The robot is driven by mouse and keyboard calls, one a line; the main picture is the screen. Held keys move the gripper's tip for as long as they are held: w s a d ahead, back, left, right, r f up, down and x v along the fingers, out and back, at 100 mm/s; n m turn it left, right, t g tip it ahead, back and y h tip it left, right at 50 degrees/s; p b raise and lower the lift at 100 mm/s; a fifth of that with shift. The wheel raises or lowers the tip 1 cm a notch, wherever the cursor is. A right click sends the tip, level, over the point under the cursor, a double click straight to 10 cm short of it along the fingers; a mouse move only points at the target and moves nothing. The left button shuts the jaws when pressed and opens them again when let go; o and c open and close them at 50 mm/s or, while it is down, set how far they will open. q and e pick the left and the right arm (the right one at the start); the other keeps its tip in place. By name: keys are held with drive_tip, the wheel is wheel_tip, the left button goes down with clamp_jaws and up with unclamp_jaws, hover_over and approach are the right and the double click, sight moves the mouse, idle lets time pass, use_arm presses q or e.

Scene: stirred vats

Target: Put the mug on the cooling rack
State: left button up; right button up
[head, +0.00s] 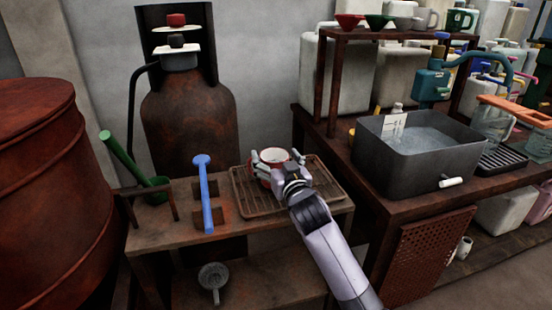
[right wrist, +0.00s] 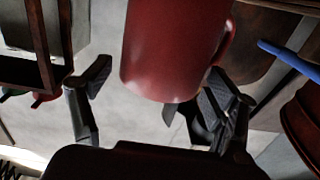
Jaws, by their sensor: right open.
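The mug (head: 273,156) is red with a pale inside and stands upright over the back part of the cooling rack (head: 241,199), a brown wire grid on the wooden bench. The gripper hides its lower part in the head view, so contact with the rack cannot be seen. My right gripper (head: 277,162) is open, with one finger on each side of the mug. In the right wrist view the mug (right wrist: 170,50) fills the space between the spread fingers (right wrist: 160,82), its handle to the right. There is a gap at the left finger; the right one is close. My left gripper is not in view.
Left of the rack, a blue-handled tool (head: 204,190) rests on a wooden holder, with a green tool (head: 125,160) beyond. A ladle (head: 213,277) is on the lower shelf. A grey basin of water (head: 415,165) stands on the right bench. A rusty vat (head: 40,190) stands far left.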

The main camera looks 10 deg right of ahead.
drive_tip(key=s+p, duration=0.2)
drive_tip(key=s, duration=1)
drive_tip(key=s+d+f+g, duration=0.1)
drive_tip(key=s+f+g, duration=0.25)
drive_tip(key=f, duration=0.55)
drive_tip(key=s+d+f+g+h, duration=0.1)
drive_tip(key=s+f+g, duration=0.1)
drive_tip(key=s+f, duration=0.5)
drive_tip(key=s+d+f+g, duration=0.1)
drive_tip(key=s+f+g, duration=0.15)
drive_tip(key=f, duration=0.85)
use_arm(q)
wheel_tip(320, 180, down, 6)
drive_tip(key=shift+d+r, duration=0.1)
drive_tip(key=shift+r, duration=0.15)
use_arm(e)
drive_tip(key=s+f+g, duration=0.3)
drive_tip(key=s+f, duration=0.3)
drive_tip(key=s, duration=0.3)
drive_tip(key=s+f+n+g, duration=0.1)
drive_tip(key=s+f+g, duration=0.3)
drive_tip(key=s+f, duration=0.3)
drive_tip(key=shift+s+d+f, duration=0.15)
drive_tip(key=shift+s, duration=1.1)
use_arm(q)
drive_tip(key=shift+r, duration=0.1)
